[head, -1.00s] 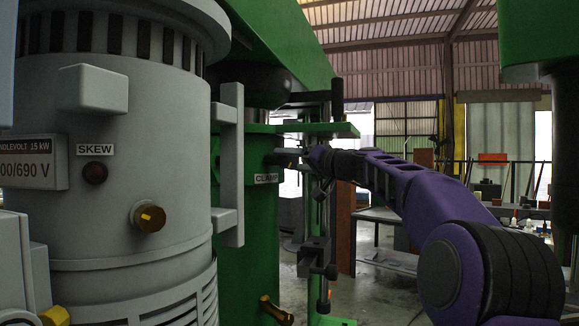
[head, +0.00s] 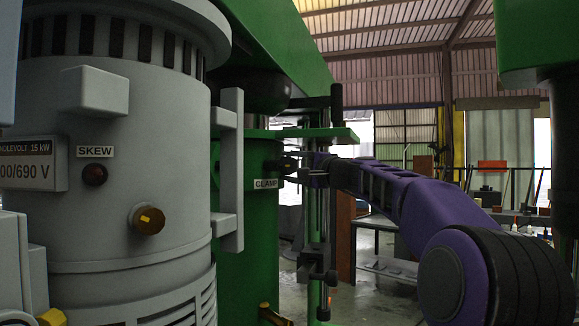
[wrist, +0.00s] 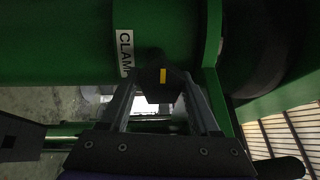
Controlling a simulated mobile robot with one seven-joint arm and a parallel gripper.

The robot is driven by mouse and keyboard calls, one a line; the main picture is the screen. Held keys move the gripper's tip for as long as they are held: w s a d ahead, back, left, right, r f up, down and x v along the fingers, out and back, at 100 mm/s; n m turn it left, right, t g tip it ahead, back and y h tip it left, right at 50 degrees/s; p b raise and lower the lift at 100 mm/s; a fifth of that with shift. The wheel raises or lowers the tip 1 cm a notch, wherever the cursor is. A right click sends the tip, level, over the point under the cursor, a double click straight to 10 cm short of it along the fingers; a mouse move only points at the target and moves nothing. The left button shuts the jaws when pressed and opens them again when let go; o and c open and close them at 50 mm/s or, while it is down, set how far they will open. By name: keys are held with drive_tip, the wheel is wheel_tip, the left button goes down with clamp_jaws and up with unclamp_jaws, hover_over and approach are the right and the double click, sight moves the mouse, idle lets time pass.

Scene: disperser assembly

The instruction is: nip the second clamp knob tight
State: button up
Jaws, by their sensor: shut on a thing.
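A dark clamp knob with a yellow mark (wrist: 163,75) stands out from the green column beside a white label reading CLAMP (wrist: 125,50). My gripper (wrist: 163,88) has a finger on either side of this knob and is shut on it. In the head view my gripper (head: 287,166) reaches in from the right to the green column (head: 247,215), just above and right of the CLAMP label (head: 266,184). The knob is small and dark there, and mostly hidden by the fingers.
A grey motor housing (head: 120,240) with a brass knob (head: 148,219) fills the left. Another brass knob (head: 272,313) shows low on the column. A green plate (head: 315,133) juts out just above my gripper. A thin upright rod with a block stands behind my wrist.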

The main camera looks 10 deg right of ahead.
drive_tip(key=m+p, duration=0.1)
drive_tip(key=m, duration=0.4)
drive_tip(key=shift+m+h, duration=0.3)
drive_tip(key=shift+m, duration=0.3)
drive_tip(key=o, duration=1.3)
drive_tip(key=shift+s+f, duration=0.1)
drive_tip(key=b+v, duration=0.3)
drive_tip(key=v, duration=1.4)
drive_tip(key=shift+s, duration=0.2)
drive_tip(key=shift+a+f, duration=0.15)
drive_tip(key=shift+f, duration=0.05)
